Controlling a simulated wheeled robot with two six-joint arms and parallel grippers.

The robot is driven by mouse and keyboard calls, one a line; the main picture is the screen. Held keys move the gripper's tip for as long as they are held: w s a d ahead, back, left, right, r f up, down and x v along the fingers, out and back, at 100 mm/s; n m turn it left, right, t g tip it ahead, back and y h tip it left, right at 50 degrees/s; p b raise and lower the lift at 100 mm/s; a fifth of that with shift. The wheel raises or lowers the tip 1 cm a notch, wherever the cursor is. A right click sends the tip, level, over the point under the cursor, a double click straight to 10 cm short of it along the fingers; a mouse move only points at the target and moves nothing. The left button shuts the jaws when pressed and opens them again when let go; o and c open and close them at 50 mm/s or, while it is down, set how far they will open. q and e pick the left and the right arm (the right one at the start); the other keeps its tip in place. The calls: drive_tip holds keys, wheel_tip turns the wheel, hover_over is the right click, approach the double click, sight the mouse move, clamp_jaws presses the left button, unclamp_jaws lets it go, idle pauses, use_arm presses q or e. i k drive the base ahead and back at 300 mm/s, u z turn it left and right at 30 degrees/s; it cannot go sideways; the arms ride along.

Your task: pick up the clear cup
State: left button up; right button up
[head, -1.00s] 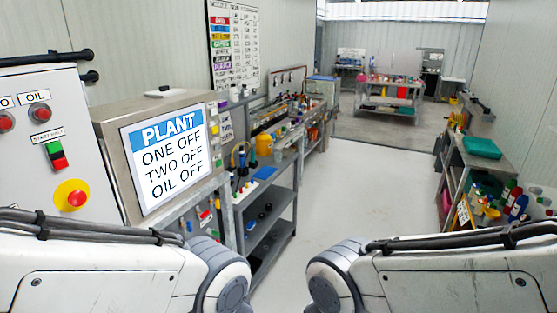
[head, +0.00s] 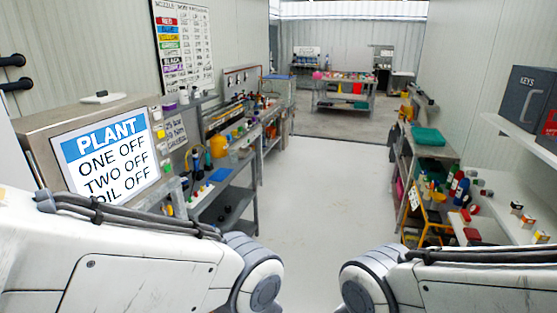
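I cannot make out a clear cup anywhere in the head view. Small objects crowd the left workbench, the far table and the right-hand shelves, too small to tell apart. Both my arms show only as white links low in the view, one at each side. My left gripper and my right gripper are out of the picture.
A workbench (head: 236,192) runs along the left wall behind a panel reading PLANT (head: 108,158). A far table (head: 342,104) stands at the back. A shelf unit with a green tray (head: 428,136) and a yellow frame (head: 428,222) stand right. The middle floor (head: 325,190) is clear.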

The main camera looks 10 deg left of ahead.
sight(233, 157)
drive_tip(key=z, duration=0.2)
drive_tip(key=i, duration=3.75)
drive_tip(key=u, duration=2.7)
